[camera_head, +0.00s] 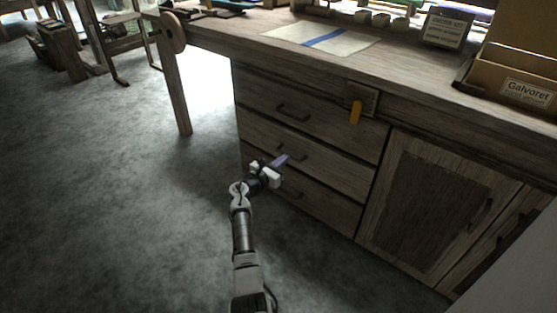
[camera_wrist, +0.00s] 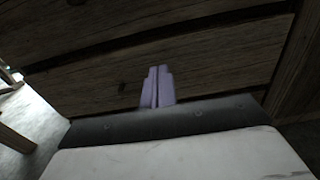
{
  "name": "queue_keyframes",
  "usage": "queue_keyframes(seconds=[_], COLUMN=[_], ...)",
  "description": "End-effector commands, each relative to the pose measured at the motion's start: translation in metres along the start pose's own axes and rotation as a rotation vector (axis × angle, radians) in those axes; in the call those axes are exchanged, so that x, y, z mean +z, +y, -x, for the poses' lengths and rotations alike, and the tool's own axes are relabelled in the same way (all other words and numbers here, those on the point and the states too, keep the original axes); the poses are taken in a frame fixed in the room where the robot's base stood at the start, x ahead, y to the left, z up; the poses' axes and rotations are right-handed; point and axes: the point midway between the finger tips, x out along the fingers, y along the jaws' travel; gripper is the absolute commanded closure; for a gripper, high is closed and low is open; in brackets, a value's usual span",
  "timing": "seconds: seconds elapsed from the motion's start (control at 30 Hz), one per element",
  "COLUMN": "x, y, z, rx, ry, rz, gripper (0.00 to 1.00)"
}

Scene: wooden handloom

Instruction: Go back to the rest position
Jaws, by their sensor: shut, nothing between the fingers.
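My gripper (camera_head: 280,161) is low in front of the wooden workbench's drawers, with its purple fingers pointing at the drawer fronts. In the wrist view the two purple fingers (camera_wrist: 157,87) are together with nothing between them. The middle drawer (camera_head: 300,156) and the lower drawer (camera_head: 310,200) are right behind the gripper. All the drawers look closed. I cannot tell whether the fingertips touch a drawer front.
On the benchtop (camera_head: 215,35) lie a white cloth with a blue stripe (camera_head: 322,38), a sign (camera_head: 446,29) and a cardboard box (camera_head: 520,85). A cupboard door (camera_head: 433,195) is to the right. Open grey floor (camera_head: 120,190) is to the left.

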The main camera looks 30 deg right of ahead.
Motion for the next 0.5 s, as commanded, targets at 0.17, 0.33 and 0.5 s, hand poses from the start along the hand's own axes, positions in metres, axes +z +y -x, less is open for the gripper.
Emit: queue_keyframes(seconds=[0.17, 0.33, 0.5], x=[0.000, 0.000, 0.014], y=[0.000, 0.000, 0.027], z=[0.016, 0.019, 0.035], rx=[0.000, 0.000, 0.063], ry=[0.000, 0.000, 0.000], rz=[-0.001, -0.001, -0.084], gripper=[1.00, 1.00, 1.00])
